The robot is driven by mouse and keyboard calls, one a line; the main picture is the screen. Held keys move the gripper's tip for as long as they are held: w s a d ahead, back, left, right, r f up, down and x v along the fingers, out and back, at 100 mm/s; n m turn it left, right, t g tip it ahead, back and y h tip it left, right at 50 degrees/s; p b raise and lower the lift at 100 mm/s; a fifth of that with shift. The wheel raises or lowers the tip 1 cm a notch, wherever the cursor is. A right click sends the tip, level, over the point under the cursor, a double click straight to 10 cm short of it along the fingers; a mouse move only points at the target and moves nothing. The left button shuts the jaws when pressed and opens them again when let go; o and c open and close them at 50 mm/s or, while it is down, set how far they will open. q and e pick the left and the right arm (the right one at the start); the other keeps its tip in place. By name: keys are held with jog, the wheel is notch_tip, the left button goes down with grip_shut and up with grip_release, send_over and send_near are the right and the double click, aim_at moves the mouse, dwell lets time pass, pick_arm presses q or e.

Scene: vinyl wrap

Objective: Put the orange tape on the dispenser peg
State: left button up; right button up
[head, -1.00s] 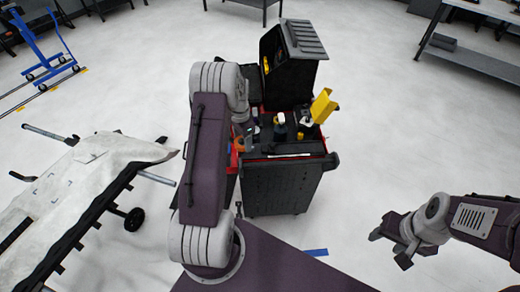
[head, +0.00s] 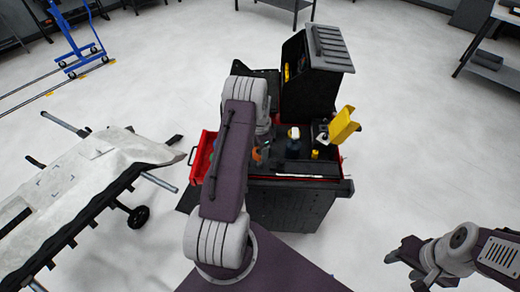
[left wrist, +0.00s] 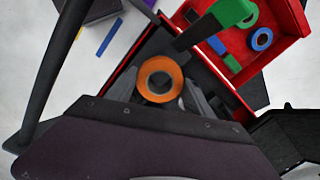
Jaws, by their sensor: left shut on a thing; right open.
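The orange tape (left wrist: 160,79) is a ring in my left gripper, seen face-on in the left wrist view. A small orange patch of it shows beside my arm in the head view (head: 257,154). My left gripper (left wrist: 182,92) is shut on the tape, which partly hides the fingers. The tape is over the left part of the black tool cart (head: 285,208). I cannot clearly make out the dispenser peg; small dark and white items (head: 294,134) stand on the cart top. My right gripper (head: 402,262) is open and empty, above the floor at right.
A red drawer (head: 196,151) stands out at the cart's left. In the left wrist view it holds a green roll (left wrist: 247,14) and a blue roll (left wrist: 262,39). A raised black lid (head: 312,75) and a yellow item (head: 344,125) stand on the cart. A covered frame (head: 90,165) is at left.

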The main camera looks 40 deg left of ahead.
pick_arm(q)
jog(key=shift+s+f+b, duration=0.2)
jog(key=shift+f+b, duration=0.2)
jog(key=shift+f, duration=0.15)
jog(key=shift+s+f+b, duration=0.2)
jog(key=shift+f+b, duration=0.2)
jog(key=shift+f, duration=0.15)
jog(key=f+b, duration=0.2)
jog(key=f, duration=0.1)
jog(key=shift+w+f, duration=0.1)
jog(key=shift+w, duration=0.1)
jog(key=shift+s+f+b, duration=0.1)
jog(key=shift+f+b, duration=0.35)
jog(key=o, duration=1.4)
jog(key=shift+o, duration=0.2)
notch_tip(320, 180, up, 9)
jog(key=b, duration=0.1)
jog(key=shift+b, duration=0.3)
